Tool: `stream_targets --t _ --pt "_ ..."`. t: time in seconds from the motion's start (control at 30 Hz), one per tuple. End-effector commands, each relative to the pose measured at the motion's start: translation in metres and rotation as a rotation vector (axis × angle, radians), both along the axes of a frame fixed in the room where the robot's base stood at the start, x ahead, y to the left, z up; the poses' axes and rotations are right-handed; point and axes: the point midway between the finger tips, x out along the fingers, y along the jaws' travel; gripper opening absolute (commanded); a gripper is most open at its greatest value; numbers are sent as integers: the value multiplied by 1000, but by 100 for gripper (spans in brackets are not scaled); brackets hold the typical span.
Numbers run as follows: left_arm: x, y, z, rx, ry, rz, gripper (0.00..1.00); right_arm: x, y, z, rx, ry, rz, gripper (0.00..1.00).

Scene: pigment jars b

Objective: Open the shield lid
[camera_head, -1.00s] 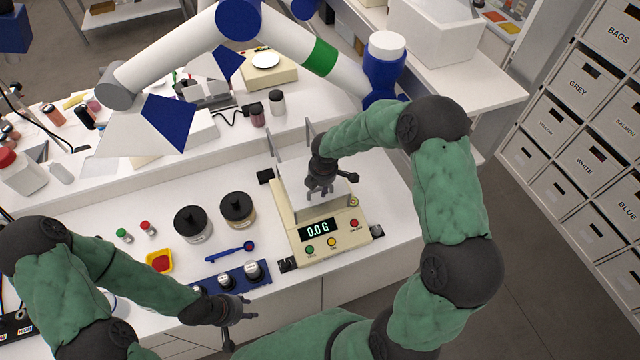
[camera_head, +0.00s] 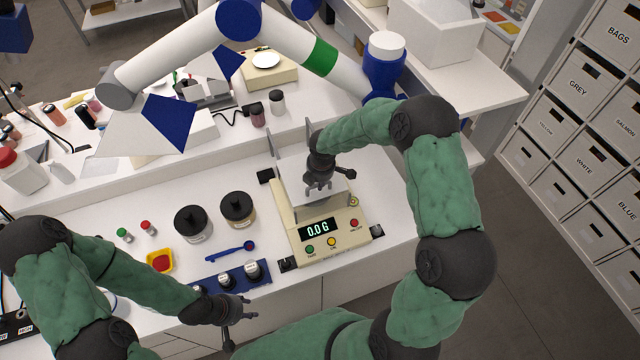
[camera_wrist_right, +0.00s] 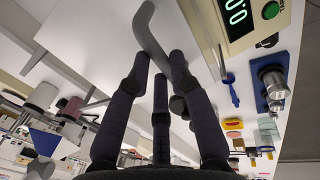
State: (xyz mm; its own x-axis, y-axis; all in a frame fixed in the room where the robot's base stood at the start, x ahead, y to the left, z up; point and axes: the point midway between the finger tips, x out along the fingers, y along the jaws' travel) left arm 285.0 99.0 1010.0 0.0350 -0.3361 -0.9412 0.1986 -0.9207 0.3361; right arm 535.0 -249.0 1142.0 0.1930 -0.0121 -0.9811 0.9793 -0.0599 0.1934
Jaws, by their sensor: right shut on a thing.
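The cream balance (camera_head: 345,248) stands on the white bench with its display reading 0.0 G. The pale shield lid (camera_head: 291,172) lies over its box-like shield. My right gripper (camera_head: 318,190) is over the lid, pointing down. In the right wrist view, my right gripper's (camera_wrist_right: 158,62) dark fingers close around a grey curved bar, the lid handle (camera_wrist_right: 147,22). The gripper hides much of the handle in the head view. My left gripper (camera_head: 240,312) is low at the bench's front edge, empty, its fingers spread.
Two dark-lidded jars (camera_head: 193,224) stand left of the balance. A blue spoon (camera_head: 232,249) and a blue rack (camera_head: 215,280) of small jars lie in front of them. A yellow tray (camera_head: 159,261) is further left. A white and blue arm (camera_head: 180,55) spans the back.

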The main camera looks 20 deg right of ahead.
Motion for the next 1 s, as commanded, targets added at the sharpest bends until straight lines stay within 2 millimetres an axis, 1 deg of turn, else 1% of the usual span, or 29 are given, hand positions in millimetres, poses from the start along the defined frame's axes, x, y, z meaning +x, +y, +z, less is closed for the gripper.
stream_targets --t 0.03,0.2,0.4,0.6,0.8,1.0 --pt "0 0 1 0 0 0 40 10 0 0 0 -5 1 0" --pt "0 0 0 0 0 0 40 45 -2 0 0 -6 0 0" --pt "0 0 -8 0 0 0 40 88 -5 -2 1 -7 -1 0" --pt "0 0 -17 0 0 0 40 122 -7 -1 1 -7 -1 0" --pt "0 0 -22 0 0 0 40 140 -8 0 1 -6 0 0" --pt "0 0 -23 0 0 0 40 145 -8 1 1 -4 0 0"
